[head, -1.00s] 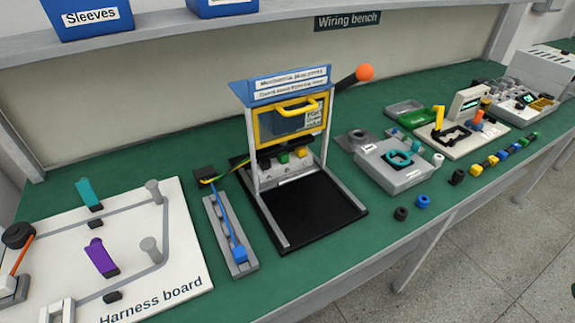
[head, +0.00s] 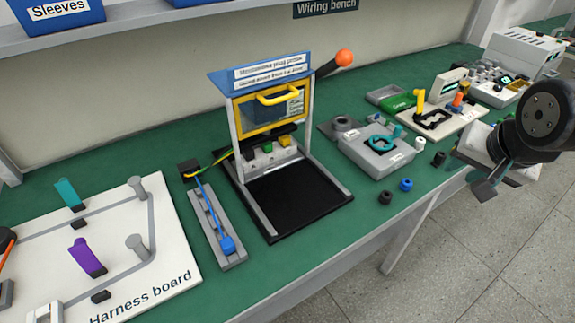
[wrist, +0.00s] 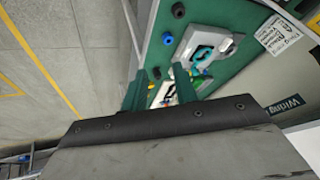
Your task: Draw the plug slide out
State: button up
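The plug press (head: 270,85) stands mid-bench, with a blue top, a yellow-framed clear guard and an orange-knobbed lever. Under the guard a grey block (head: 268,157) with green and yellow parts sits at the back of a black base with side rails (head: 292,197). No part is clearly labelled as the plug slide; I cannot tell whether it is this block. My gripper (head: 487,187) is at the right, over the bench's front edge, well away from the press. In the wrist view its two fingers (wrist: 160,90) are apart, with nothing seen between them.
A grey rail with a blue slider (head: 226,243) lies left of the press, and the harness board (head: 120,255) is further left. A grey fixture with a teal ring (head: 380,148), small rings (head: 406,185) and other devices stand to the right. The floor in front is clear.

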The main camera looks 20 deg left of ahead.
jog(key=w+a+f+m+t+y, duration=0.1)
jog(key=w+a+f+t+y, duration=0.1)
jog(key=w+a+f, duration=0.35)
jog(key=m+t+y, duration=0.2)
jog(key=m+y, duration=0.2)
jog(key=y, duration=0.4)
send_near(283, 167)
jog(key=shift+w+a+f, duration=0.3)
jog(key=shift+w, duration=0.3)
jog(key=shift+w+a+f, duration=0.3)
jog(key=shift+w+a, duration=0.05)
jog(key=shift+w, duration=0.2)
jog(key=shift+s+a+f+t, duration=0.1)
jog(key=shift+s+a+t, duration=0.15)
jog(key=shift+a+t, duration=0.05)
jog(key=shift+a+f+y, duration=0.1)
jog(key=shift+a+y, duration=0.15)
jog(key=shift+y, duration=0.15)
jog(key=x, duration=0.7)
jog(key=shift+w+a, duration=0.15)
jog(key=shift+w, duration=0.1)
grip_shut()
